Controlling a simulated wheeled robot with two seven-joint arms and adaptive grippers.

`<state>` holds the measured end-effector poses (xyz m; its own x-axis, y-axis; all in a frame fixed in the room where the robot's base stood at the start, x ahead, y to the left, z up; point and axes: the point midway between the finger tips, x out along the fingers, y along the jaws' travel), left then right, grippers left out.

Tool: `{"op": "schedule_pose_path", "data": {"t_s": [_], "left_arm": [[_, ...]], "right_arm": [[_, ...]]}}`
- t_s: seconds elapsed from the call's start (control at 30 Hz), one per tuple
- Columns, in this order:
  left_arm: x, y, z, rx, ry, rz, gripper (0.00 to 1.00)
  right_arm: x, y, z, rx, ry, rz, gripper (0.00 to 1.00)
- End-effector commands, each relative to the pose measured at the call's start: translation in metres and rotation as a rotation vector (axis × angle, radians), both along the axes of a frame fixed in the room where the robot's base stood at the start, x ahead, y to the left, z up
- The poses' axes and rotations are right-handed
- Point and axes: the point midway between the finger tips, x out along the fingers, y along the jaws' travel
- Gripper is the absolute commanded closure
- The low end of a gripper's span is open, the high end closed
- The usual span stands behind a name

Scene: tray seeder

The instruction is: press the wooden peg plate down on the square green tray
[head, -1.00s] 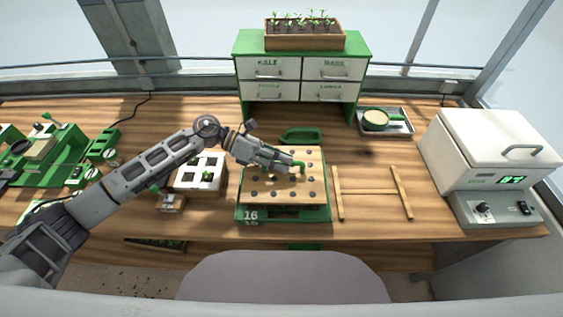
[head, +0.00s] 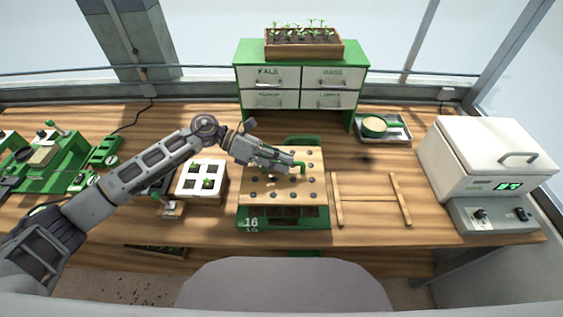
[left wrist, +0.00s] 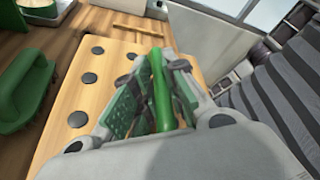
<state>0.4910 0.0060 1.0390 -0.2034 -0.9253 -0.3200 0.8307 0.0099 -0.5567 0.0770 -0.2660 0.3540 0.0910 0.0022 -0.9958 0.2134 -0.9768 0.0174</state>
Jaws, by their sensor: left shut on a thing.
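The wooden peg plate (head: 256,193), a pale board with dark round pegs, is over the square green tray (head: 318,224). The tray's front rim, marked 16, and dark cells show below the plate's front edge. The plate looks a little above the tray; contact farther back is hidden. My left gripper (head: 296,166) is shut on the green handle (head: 301,166) at the plate's middle. In the left wrist view the fingers (left wrist: 160,95) close around the handle (left wrist: 160,90), with the plate (left wrist: 115,60) beneath. My right gripper is not in view.
A wooden frame (head: 370,192) lies right of the tray. A white block with square openings (head: 201,166) stands at the left. A green-handled thing (head: 303,140) is behind the plate. A white-lidded machine (head: 480,155) is at the right, and green-and-white drawers (head: 302,75) stand behind.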

Motion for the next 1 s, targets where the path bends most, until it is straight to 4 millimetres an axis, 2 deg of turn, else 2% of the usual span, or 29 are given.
{"op": "schedule_pose_path", "data": {"t_s": [0.43, 1.0], "left_arm": [[0.000, 0.000, 0.017, -0.003, -0.003, -0.001, 1.00], [0.000, 0.000, 0.018, -0.002, -0.002, 0.000, 1.00]], "right_arm": [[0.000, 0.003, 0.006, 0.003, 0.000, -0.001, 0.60], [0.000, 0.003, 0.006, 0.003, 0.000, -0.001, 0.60]]}}
